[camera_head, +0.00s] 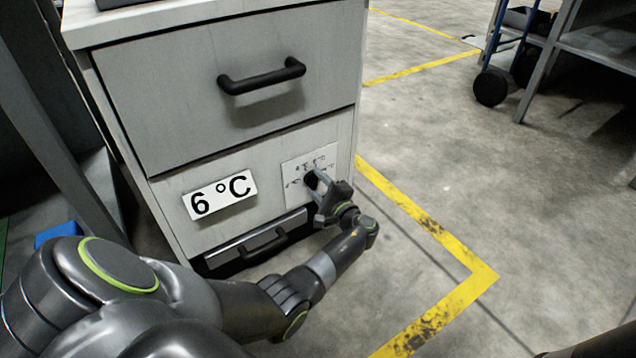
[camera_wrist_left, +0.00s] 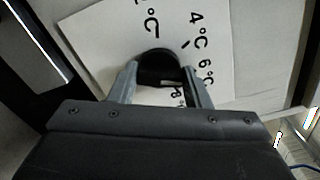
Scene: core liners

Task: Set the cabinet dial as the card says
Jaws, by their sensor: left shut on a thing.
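The card (camera_head: 220,194) on the cabinet front reads "6 °C" in black on white. To its right is a white dial plate (camera_head: 325,160) with temperature labels around a black dial (camera_head: 311,179). My left gripper (camera_head: 317,186) is shut on the dial. In the left wrist view the fingers (camera_wrist_left: 160,75) stand on either side of the dial (camera_wrist_left: 158,58). The labels "4 °C" and "6 °C" show on the plate (camera_wrist_left: 105,40), with a partly hidden "8" near the right finger. I cannot tell surely which label the dial points to.
The cabinet has a large upper drawer with a black handle (camera_head: 262,77) and a low drawer with another handle (camera_head: 263,243). Yellow floor lines (camera_head: 430,225) run to its right, over open floor. A shelf and a blue-framed cart with dark wheels stand at the upper right.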

